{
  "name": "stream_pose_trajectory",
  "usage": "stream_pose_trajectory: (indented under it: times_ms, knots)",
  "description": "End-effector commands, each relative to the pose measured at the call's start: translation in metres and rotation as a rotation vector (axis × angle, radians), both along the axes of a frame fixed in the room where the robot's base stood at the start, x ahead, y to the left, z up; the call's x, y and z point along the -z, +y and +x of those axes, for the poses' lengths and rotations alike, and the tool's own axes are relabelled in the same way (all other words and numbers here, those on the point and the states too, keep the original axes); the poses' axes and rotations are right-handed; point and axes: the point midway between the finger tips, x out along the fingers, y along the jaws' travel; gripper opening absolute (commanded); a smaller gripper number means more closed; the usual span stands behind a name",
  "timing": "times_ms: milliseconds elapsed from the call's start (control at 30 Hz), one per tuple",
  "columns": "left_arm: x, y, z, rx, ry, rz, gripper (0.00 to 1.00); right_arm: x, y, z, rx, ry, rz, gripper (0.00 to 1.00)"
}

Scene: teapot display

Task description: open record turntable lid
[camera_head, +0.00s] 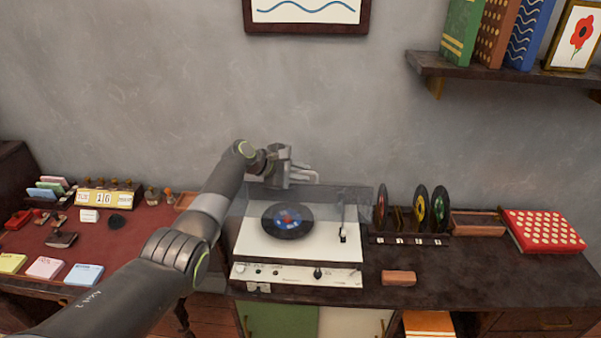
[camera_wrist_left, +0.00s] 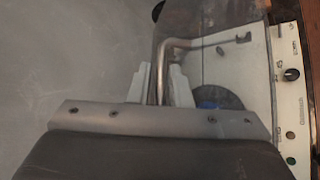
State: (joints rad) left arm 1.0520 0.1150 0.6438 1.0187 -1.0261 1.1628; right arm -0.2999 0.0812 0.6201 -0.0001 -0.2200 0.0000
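The record turntable (camera_head: 257,243) stands on the dark cabinet, with a black record (camera_head: 287,232) on its platter. Its clear, smoky lid (camera_head: 355,192) shows as a see-through panel towards the back; its exact angle is hard to tell. The turntable's pale deck and front controls (camera_wrist_left: 291,75) also show at the right of the left wrist view. My left gripper (camera_head: 313,173) is above the turntable's back edge, near the lid, with a small gap between its fingers and nothing seen held. I cannot tell whether it touches the lid. My right gripper is not in view.
A record rack (camera_head: 405,240) stands close to the turntable's right. A brown block (camera_head: 398,278) lies on the cabinet in front. A red dotted box (camera_head: 543,231) is farther right. A red-topped desk (camera_head: 110,245) is at the left. The wall is close behind.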

Motion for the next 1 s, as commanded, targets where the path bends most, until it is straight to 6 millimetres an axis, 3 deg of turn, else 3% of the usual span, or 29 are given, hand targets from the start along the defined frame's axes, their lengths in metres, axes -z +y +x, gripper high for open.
stream_pose_trajectory:
  times_ms: [467,1000]
  knots:
    - [-0.01,0.015,-0.009,0.001,-0.001,0.0,0.18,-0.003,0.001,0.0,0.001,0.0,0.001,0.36]
    - [-0.049,0.072,-0.047,-0.002,-0.004,0.003,0.18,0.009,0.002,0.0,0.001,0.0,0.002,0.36]
